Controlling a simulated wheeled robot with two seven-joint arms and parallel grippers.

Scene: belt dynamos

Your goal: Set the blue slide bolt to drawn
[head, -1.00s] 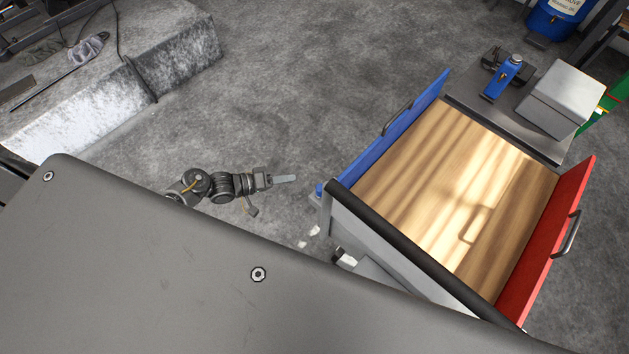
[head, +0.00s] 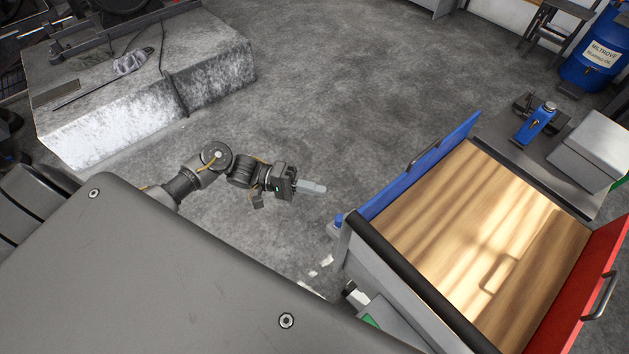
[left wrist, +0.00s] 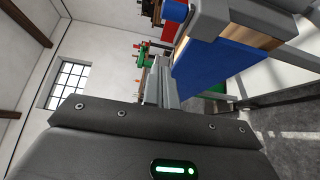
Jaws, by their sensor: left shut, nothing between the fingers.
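A small blue knob (head: 338,219) sits at the near left corner of the workbench cart, beside the long blue panel (head: 420,165). A blue cylinder (left wrist: 175,11) also shows at the top of the left wrist view, above the blue panel (left wrist: 217,66). I cannot tell for sure that it is the slide bolt, nor its position. My left gripper (head: 314,187) is shut and empty, a short way left of the knob and apart from it. Its fingers (left wrist: 163,85) point toward the cart in the left wrist view. My right gripper is not in view.
The wooden-topped cart (head: 480,225) has a red panel (head: 590,285) with a handle on its right. A stone block (head: 145,85) lies at the upper left. Open floor (head: 330,90) lies between.

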